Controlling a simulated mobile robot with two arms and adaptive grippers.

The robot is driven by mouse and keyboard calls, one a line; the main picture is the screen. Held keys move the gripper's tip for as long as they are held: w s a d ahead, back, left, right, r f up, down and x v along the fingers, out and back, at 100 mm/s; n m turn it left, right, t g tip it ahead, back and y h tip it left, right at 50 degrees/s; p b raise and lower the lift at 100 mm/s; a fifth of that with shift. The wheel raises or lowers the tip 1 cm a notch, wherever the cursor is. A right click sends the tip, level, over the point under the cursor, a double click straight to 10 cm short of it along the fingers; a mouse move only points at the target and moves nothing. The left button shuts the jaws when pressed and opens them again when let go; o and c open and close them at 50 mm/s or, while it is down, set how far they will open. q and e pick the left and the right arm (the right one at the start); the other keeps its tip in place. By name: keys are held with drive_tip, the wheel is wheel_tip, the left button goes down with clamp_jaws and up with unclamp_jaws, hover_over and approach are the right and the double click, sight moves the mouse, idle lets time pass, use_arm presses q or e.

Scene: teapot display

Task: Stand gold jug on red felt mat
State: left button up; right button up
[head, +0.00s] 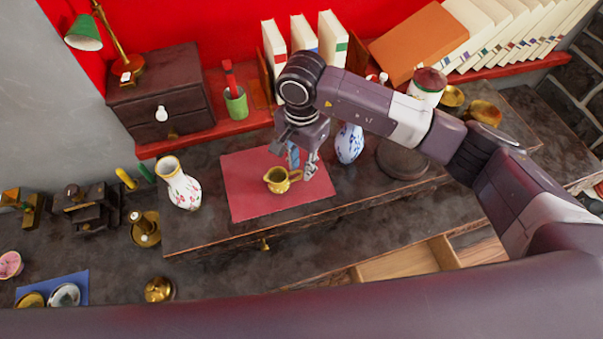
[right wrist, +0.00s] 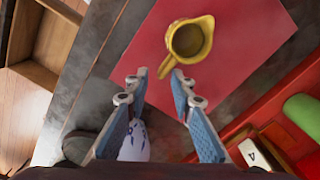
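The gold jug (head: 279,182) stands upright on the red felt mat (head: 245,167). In the right wrist view the jug (right wrist: 190,40) shows from above, with its handle pointing toward my gripper. The mat (right wrist: 235,65) lies under it. My right gripper (head: 303,168) is just right of the jug, over the mat's right part. In the right wrist view its fingertips (right wrist: 160,82) are apart, with the handle's end near the gap between them and nothing clamped. My left gripper is not in view.
A blue-and-white vase (head: 349,145) stands close right of my right gripper. A flowered white vase (head: 180,185) stands left of the mat. A dark wooden drawer box (head: 165,95) and books (head: 302,38) are behind. An open drawer (head: 405,262) juts out in front.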

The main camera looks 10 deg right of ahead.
wheel_tip(320, 180, up, 8)
drive_tip(key=b, duration=0.2)
drive_tip(key=shift+r, duration=0.15)
idle(0.4)
